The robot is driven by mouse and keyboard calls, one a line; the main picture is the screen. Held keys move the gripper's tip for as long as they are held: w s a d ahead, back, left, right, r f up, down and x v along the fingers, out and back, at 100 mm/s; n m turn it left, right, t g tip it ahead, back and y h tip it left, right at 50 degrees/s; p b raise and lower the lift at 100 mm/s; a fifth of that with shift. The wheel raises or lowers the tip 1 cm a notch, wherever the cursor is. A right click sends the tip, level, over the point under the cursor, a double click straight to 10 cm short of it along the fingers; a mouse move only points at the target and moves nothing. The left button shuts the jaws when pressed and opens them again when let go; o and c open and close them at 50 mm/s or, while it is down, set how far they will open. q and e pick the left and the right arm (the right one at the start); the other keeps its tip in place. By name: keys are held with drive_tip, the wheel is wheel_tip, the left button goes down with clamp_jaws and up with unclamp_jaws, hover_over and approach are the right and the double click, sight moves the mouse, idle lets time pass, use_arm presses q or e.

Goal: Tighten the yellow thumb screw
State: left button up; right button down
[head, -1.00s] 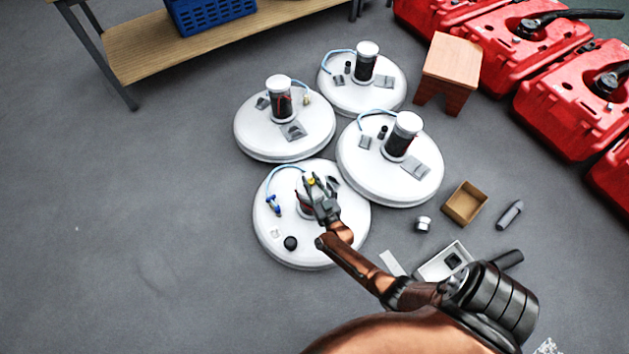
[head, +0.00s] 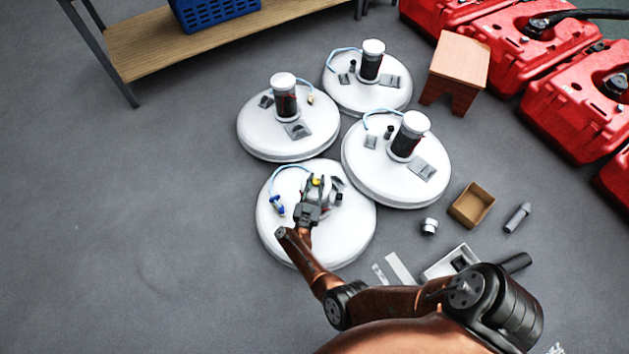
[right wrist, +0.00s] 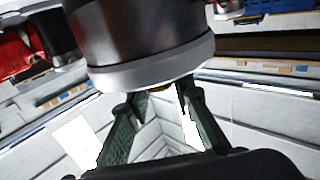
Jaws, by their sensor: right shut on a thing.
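The yellow thumb screw (head: 317,182) is a small yellow spot on the nearest round white tank lid (head: 352,230). It sits between the fingertips of my right gripper (head: 315,185), which is shut on it. In the right wrist view a sliver of the yellow screw (right wrist: 160,88) shows between the two dark fingers (right wrist: 158,93), just below the rim of a large dark cylinder (right wrist: 145,40). The fingers and cylinder hide most of the screw. My left gripper is not in view.
Three more white lids with dark canisters stand behind: left (head: 287,145), back (head: 366,97) and right (head: 398,185). A blue hose (head: 285,170) curves beside my gripper. A stool (head: 458,68), small box (head: 472,205) and red containers (head: 575,110) are right. Floor at left is clear.

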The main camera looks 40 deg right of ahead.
idle(0.4)
drive_tip(key=c, duration=1.7)
unclamp_jaws()
drive_tip(key=shift+o, duration=0.2)
